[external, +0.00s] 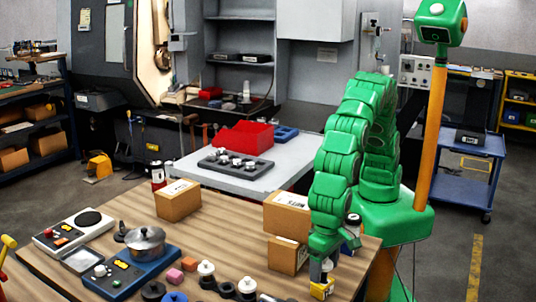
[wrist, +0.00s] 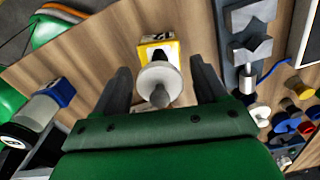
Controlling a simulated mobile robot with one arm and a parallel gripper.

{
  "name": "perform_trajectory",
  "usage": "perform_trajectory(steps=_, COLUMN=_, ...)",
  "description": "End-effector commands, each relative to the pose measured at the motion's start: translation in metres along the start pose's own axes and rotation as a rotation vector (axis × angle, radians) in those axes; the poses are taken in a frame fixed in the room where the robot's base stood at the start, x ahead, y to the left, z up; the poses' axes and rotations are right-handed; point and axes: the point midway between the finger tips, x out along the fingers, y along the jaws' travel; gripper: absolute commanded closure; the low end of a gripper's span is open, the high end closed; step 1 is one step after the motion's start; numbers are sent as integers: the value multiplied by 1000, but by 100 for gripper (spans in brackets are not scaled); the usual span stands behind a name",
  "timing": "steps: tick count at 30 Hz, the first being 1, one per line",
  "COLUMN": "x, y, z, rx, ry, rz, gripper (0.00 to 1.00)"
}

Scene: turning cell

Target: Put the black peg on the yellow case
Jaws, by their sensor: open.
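The yellow case (external: 321,289) is at the front right of the wooden table, directly below my gripper (external: 319,270). In the wrist view the yellow case (wrist: 172,46) lies between and beyond the fingertips. A white round piece (wrist: 150,78) with a dark grey stub (wrist: 160,96) is in front of the case, between my open fingers. It overlaps the case in view; I cannot tell whether it rests on it. My gripper (wrist: 158,72) shows a gap on both sides of this piece. I cannot identify a black peg for certain; the dark stub may be it.
Cardboard boxes (external: 287,214) stand close behind my gripper. Several white-topped and dark parts (external: 206,275) line the front edge. A pot (external: 145,241) stands on a blue device (external: 130,272) to the left. The table's middle is mostly clear.

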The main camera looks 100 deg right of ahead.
Motion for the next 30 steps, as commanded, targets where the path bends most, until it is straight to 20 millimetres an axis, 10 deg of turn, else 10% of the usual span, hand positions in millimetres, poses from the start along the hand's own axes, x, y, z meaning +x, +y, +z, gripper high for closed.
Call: perform_trajectory(steps=30, x=-122, y=-1, z=0, rx=1, ry=-1, rz=-3, gripper=28)
